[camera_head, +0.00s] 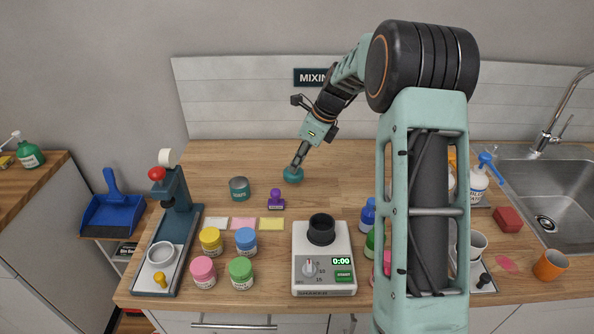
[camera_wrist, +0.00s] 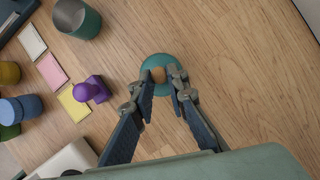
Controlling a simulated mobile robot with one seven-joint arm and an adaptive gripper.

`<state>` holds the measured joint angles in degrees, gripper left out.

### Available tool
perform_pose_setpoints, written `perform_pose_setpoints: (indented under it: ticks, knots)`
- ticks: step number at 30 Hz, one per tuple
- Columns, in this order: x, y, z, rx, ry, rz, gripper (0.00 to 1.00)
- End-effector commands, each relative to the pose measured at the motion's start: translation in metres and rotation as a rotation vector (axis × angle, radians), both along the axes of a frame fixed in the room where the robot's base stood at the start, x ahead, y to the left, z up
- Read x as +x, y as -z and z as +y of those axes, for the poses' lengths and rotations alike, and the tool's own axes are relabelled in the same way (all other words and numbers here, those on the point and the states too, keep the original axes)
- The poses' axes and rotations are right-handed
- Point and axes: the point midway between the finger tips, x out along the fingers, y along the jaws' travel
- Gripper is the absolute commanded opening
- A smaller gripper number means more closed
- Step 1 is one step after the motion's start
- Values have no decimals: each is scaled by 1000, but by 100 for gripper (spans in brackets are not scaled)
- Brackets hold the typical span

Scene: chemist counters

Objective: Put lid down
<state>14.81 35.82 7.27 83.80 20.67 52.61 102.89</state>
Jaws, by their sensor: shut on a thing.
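The round teal lid (camera_head: 293,176) is at the lower end of my gripper (camera_head: 296,165), over the bare wood towards the back of the counter. In the wrist view the lid (camera_wrist: 153,60) sits between the fingertips of my gripper (camera_wrist: 162,82), which is shut on it. The lid is at or very close to the counter top; I cannot tell whether it touches. A teal can (camera_head: 239,190) stands upright to the left of the lid. In the wrist view the can (camera_wrist: 88,26) is open at the top.
A purple stamp (camera_head: 276,201) stands between the can and the lid, nearer the front. Paper notes, including a yellow one (camera_head: 272,224), lie before it. The wood right of the lid is clear.

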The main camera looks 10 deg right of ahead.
Motion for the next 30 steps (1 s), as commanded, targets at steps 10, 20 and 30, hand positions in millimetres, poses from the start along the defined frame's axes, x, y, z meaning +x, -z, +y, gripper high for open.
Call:
perform_pose_setpoints:
  ticks: [10,20,30]
  knots:
    - [4,36,0,-1,-1,-1,0]
    - [4,39,0,0,0,0,15]
    - [4,38,0,0,0,0,31]
